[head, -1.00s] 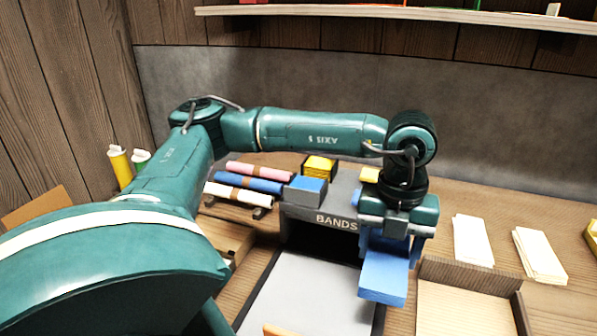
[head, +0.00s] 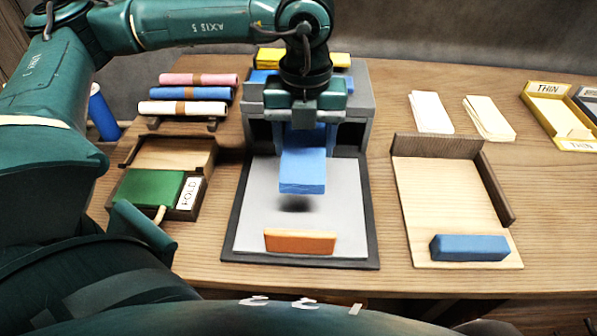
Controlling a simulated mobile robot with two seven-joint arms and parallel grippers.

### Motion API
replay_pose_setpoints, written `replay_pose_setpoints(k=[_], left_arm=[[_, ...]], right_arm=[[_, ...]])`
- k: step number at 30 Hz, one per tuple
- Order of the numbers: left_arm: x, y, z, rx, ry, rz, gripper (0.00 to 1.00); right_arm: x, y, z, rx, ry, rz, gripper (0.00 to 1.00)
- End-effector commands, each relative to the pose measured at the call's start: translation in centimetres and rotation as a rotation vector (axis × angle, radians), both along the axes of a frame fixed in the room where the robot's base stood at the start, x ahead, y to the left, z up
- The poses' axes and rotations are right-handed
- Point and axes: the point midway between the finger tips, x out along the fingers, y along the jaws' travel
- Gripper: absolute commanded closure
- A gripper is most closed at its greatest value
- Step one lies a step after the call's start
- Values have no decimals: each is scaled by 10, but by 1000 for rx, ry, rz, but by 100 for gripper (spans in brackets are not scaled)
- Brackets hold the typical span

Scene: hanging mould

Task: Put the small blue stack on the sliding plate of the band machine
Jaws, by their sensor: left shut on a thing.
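My left gripper (head: 305,118) points down in front of the band machine (head: 360,88) and is shut on the small blue stack (head: 303,172). The stack hangs tilted toward me above the grey sliding plate (head: 262,215), with a dark shadow on the plate below it, so it is apart from the plate. The plate is pulled out in front of the machine and has an orange block (head: 300,241) at its front edge. The gripper hides the middle of the machine's front. My right gripper is not in view.
A wooden tray (head: 440,200) with a blue bar (head: 468,247) stands at the right. Pale paper stacks (head: 431,112) and a yellow THIN tray (head: 545,112) are back right.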

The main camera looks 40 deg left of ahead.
Motion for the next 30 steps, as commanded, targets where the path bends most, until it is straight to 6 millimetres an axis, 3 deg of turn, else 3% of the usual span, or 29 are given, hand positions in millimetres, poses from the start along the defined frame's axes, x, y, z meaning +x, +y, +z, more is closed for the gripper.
replay_pose_setpoints(k=[3, 11, 16, 28, 29, 30], left_arm=[[0, 0, -23, 1, 2, 0, 63], [0, 0, -46, 1, 2, 0, 63], [0, 0, -70, 2, 2, 0, 63], [0, 0, -79, 0, -1, 0, 63], [0, 0, -77, 1, -1, 0, 37], [0, 0, -76, 1, -1, 0, 34]], right_arm=[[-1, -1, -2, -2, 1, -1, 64], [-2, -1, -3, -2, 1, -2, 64], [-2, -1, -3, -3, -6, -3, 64], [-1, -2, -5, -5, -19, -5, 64], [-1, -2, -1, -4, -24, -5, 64], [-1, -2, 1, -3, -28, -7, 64]])
